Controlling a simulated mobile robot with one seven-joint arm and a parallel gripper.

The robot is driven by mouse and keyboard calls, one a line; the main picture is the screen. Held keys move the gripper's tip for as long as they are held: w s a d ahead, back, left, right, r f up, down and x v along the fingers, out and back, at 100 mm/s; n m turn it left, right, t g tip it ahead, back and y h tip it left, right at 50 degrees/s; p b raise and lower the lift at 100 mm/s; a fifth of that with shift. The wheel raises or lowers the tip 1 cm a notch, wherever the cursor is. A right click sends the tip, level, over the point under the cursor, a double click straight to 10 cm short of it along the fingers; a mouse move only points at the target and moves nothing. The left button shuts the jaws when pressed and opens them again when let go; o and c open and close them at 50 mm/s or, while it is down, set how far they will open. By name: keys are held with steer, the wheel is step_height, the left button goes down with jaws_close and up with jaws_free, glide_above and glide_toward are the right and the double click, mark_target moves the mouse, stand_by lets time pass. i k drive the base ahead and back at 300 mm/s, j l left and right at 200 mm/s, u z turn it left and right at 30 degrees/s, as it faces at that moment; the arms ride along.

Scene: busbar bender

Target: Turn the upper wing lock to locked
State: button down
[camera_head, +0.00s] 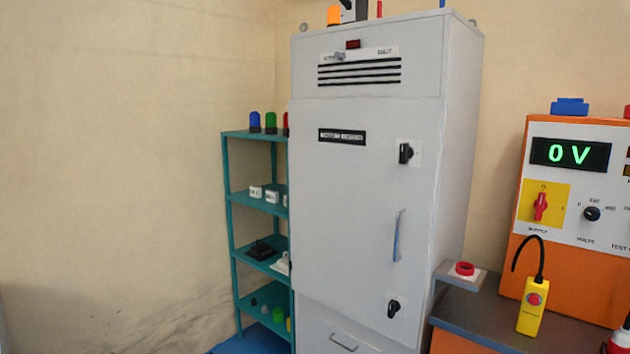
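A tall light grey cabinet (340,210) stands in the middle of the view with its door shut. The upper wing lock (405,153) is a black knob on a pale plate near the door's right edge. Its wing looks about upright, but it is too small to tell its exact angle or read any marks. A lower wing lock (394,307), also black, sits near the door's bottom right and looks tilted. A blue-grey handle (397,236) stands between the two locks. My gripper is not in view.
A teal shelf (233,200) with small parts stands left of the cabinet. At right, an orange test unit (570,275) reads 0 V. A dark bench (480,312) with a yellow pendant (532,307) and a red button (464,268) juts out beside the cabinet.

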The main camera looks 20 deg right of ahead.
mark_target(407, 152)
steer(key=i+l+z, duration=0.25)
steer(key=i+l, duration=0.6)
steer(key=l, duration=0.1)
